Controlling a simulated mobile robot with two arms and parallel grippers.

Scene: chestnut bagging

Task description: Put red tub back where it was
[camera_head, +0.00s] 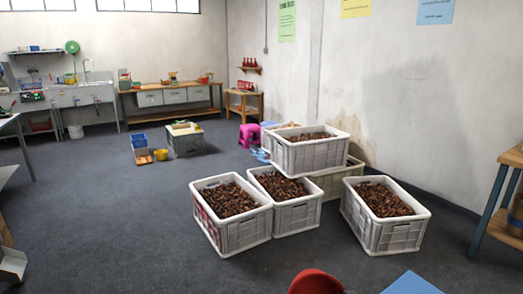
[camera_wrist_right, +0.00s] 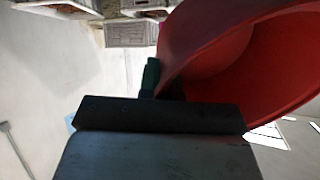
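The red tub (camera_head: 315,282) shows at the bottom edge of the head view, cut off by the frame. In the right wrist view the red tub (camera_wrist_right: 235,55) fills the upper right, close to the camera, with its hollow inside in sight. My right gripper (camera_wrist_right: 161,75) is at the tub's wall and appears shut on it. One dark green fingertip shows beside the wall; the other is hidden by the tub. My left gripper is in neither view.
Several grey-white crates of chestnuts stand on the floor ahead, one (camera_head: 306,153) stacked on another crate (camera_head: 330,183). The nearest on the left is a crate (camera_head: 240,232). A wooden-topped table (camera_head: 512,157) stands at the right edge. Open floor (camera_head: 110,230) lies left.

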